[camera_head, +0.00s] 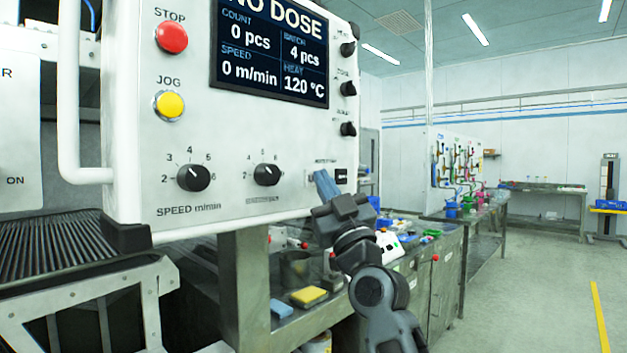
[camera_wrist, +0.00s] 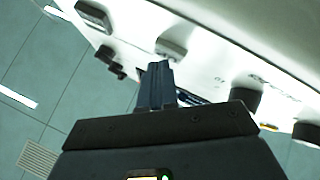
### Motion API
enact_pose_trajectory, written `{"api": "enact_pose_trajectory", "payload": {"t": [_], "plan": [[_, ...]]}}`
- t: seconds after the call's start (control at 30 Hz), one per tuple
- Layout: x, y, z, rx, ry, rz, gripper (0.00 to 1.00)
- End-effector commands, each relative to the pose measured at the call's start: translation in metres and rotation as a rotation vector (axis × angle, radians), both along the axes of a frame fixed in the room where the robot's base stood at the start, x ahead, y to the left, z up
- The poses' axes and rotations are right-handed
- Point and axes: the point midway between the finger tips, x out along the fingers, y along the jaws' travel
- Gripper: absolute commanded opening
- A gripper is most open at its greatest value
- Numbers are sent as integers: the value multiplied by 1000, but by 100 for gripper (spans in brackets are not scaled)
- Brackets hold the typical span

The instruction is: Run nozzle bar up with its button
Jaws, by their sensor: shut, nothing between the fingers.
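The white control panel (camera_head: 225,130) fills the upper left of the head view. A small black button (camera_head: 341,176) sits at its lower right, below a small label too small to read. My gripper (camera_head: 323,178) is shut and empty, its blue-grey fingers pointing up at the panel's lower right, just left of that button. In the wrist view, my gripper (camera_wrist: 156,70) reaches toward the panel face (camera_wrist: 215,60); I cannot tell whether the tips touch it. Whatever lies directly behind the fingers is hidden. The nozzle bar cannot be made out in either view.
The panel also has a red STOP button (camera_head: 172,37), a yellow JOG button (camera_head: 169,105), two dials (camera_head: 193,177) and a display (camera_head: 270,48) reading "NO DOSE". A white tubular handle (camera_head: 75,100) stands out at left.

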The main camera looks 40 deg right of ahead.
Motion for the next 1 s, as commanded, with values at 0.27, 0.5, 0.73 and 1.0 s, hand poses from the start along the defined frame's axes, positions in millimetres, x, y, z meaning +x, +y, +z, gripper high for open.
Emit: {"api": "enact_pose_trajectory", "payload": {"t": [0.27, 0.5, 0.73, 1.0], "plan": [[3, 0, -1, 1, 1, 0, 0], [4, 0, 0, 1, 1, 1, 0], [1, 0, -1, 1, 1, 1, 0], [-12, 0, -1, 0, 0, 0, 0]]}}
